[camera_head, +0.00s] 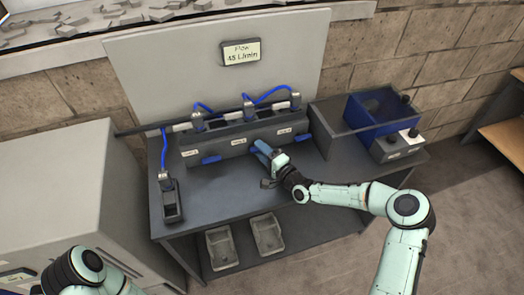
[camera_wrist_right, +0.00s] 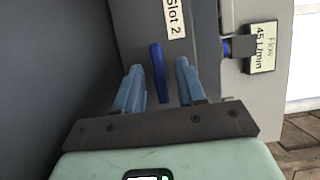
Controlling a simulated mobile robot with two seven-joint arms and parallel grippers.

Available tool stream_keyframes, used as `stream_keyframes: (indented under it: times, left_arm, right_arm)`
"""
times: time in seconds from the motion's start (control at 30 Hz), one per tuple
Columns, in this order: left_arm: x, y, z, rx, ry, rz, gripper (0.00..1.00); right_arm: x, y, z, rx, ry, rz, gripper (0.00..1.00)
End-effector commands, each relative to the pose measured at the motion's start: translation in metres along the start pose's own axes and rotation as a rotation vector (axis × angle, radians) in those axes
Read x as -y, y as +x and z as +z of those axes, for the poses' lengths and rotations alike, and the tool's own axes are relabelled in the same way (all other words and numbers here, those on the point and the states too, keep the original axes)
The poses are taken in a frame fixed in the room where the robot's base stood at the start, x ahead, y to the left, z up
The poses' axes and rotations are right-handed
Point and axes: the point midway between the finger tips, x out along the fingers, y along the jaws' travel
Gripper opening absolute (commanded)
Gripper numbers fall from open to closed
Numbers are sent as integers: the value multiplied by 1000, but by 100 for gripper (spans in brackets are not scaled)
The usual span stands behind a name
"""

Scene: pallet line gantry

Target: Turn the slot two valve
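The slot two valve is a narrow blue handle (camera_wrist_right: 157,72) below the "Slot 2" label (camera_wrist_right: 175,18) in the right wrist view. My right gripper (camera_wrist_right: 160,66) is open, with one blue finger on each side of the handle and a visible gap to both. In the head view my right gripper (camera_head: 260,149) is at the front of the grey slot block (camera_head: 222,148), right of its middle label (camera_head: 238,142). It hides the slot two handle there. My left arm shows at the lower left, but its gripper is out of view.
Another blue handle (camera_head: 210,159) is at the left slot. A pipe with blue hoses runs above the block. A black device (camera_head: 170,200) stands at the bench's left, and a blue bin (camera_head: 375,110) at its right. A sign (camera_head: 240,52) reads "Flow 45 L/min". The bench middle is clear.

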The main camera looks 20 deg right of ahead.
Motion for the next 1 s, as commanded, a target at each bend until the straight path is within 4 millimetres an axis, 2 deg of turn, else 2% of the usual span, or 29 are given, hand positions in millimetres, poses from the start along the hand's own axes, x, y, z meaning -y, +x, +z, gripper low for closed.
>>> stream_keyframes:
  times: [0.07, 0.1, 0.17, 0.2, 0.63, 1.0]
  left_arm:
    - [0, 0, 0, 0, 0, 0, 43]
    - [0, 0, 0, 0, 0, 0, 43]
    - [0, 0, 0, 0, 0, 0, 43]
    - [0, 0, 0, 0, 0, 0, 43]
    - [2, 5, 1, 2, -1, -1, 43]
    - [10, 25, 3, 10, -3, -3, 43]
  right_arm:
    - [0, 0, 0, 0, 0, 0, 36]
    - [0, 0, 0, 0, 0, 0, 23]
    - [0, 0, 0, 0, 0, 0, 4]
    - [0, 0, 0, 0, 0, 0, 0]
    - [1, 0, 0, 1, -61, 22, 0]
    - [2, 0, 1, 1, -325, 130, 0]
